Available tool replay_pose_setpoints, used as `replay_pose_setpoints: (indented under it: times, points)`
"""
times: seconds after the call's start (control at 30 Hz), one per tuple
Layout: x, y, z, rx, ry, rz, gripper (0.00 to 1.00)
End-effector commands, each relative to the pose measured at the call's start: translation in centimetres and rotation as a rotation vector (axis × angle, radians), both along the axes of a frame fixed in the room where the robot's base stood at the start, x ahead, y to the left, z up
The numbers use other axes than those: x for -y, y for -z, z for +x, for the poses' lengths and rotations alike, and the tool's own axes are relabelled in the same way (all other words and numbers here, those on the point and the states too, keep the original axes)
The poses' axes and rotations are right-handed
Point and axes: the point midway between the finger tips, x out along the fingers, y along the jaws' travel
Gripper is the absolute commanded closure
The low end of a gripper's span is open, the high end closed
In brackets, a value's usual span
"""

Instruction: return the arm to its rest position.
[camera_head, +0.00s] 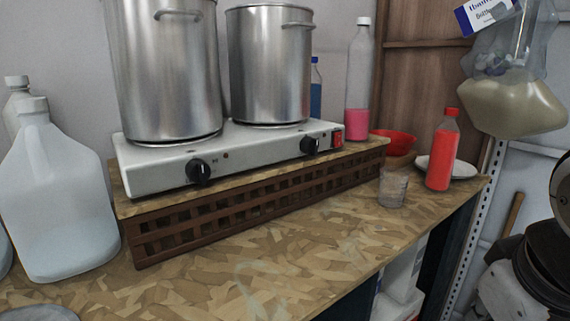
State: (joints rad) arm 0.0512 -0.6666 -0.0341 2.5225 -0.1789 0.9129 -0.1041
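My gripper is not seen in the head view. Dark and whitish rounded parts stand at the right edge and run out of the picture. I cannot tell whether they belong to my arm. No fingertips show, so I cannot tell what the gripper holds, if anything.
A wooden counter (215,270) carries a hotplate (255,158) with two steel pots (170,80). A jug (62,200), a glass (393,188), a red bottle (442,150) and a red bowl (392,142) stand around it. A bag (515,105) hangs upper right. The counter's front middle is clear.

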Motion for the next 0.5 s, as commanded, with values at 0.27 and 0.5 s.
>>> replay_pose_setpoints:
  times: [0.27,0.5]
  points:
    - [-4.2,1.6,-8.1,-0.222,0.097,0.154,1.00]
    - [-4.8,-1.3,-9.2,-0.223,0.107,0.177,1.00]
